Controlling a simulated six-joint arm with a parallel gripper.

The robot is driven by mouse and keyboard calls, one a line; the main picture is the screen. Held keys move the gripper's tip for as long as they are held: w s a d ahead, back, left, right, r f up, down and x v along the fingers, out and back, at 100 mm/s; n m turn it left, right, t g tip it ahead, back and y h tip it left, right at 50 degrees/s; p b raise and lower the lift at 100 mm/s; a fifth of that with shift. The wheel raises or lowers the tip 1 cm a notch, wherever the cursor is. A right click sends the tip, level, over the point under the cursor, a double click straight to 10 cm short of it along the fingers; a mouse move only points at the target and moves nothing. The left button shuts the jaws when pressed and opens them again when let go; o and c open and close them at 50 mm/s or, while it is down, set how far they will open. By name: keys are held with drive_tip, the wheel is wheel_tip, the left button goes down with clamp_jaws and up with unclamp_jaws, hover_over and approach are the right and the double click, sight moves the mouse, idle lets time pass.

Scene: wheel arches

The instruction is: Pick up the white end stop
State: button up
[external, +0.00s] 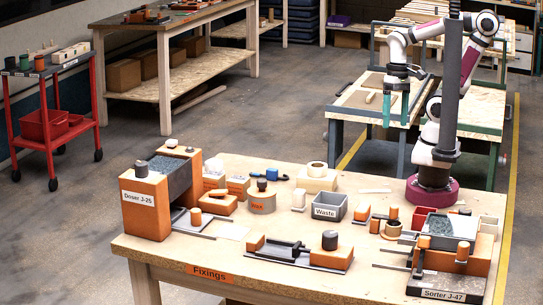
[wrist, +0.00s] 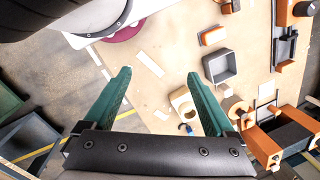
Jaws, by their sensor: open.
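A small white upright piece with a foot, which looks like the white end stop (external: 298,199), stands on the workbench between the grey Waste bin (external: 329,206) and the tape roll block (external: 317,177). My gripper (external: 395,107) is high above the bench's far side, fingers pointing down, apart from everything. In the wrist view my gripper (wrist: 158,73) is open, with two green fingers wide apart and nothing held between them.
The orange Doser (external: 146,207) stands at the left and the Sorter (external: 449,272) at the front right. A flat white strip (wrist: 150,63) lies on bare wood below my gripper. A blue tool (wrist: 186,128) lies near the roll block.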

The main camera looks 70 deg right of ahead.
drive_tip(key=w+d+f+n+g+h, duration=0.1)
drive_tip(key=w+d+n+h, duration=0.45)
drive_tip(key=d, duration=0.35)
drive_tip(key=w+d+n+t+h, duration=0.2)
drive_tip(key=w+n+t+h, duration=0.35)
drive_tip(key=w+n, duration=0.95)
drive_tip(key=n+t+y, duration=0.7)
drive_tip(key=n+t, duration=0.2)
drive_tip(key=n, duration=1)
approach(218, 162)
drive_tip(key=x, duration=0.4)
drive_tip(key=shift+w+a+f, duration=0.15)
drive_tip(key=shift+w+f, duration=0.1)
drive_tip(key=shift+w, duration=0.05)
drive_tip(key=x, duration=0.5)
drive_tip(key=shift+w+d, duration=0.3)
clamp_jaws()
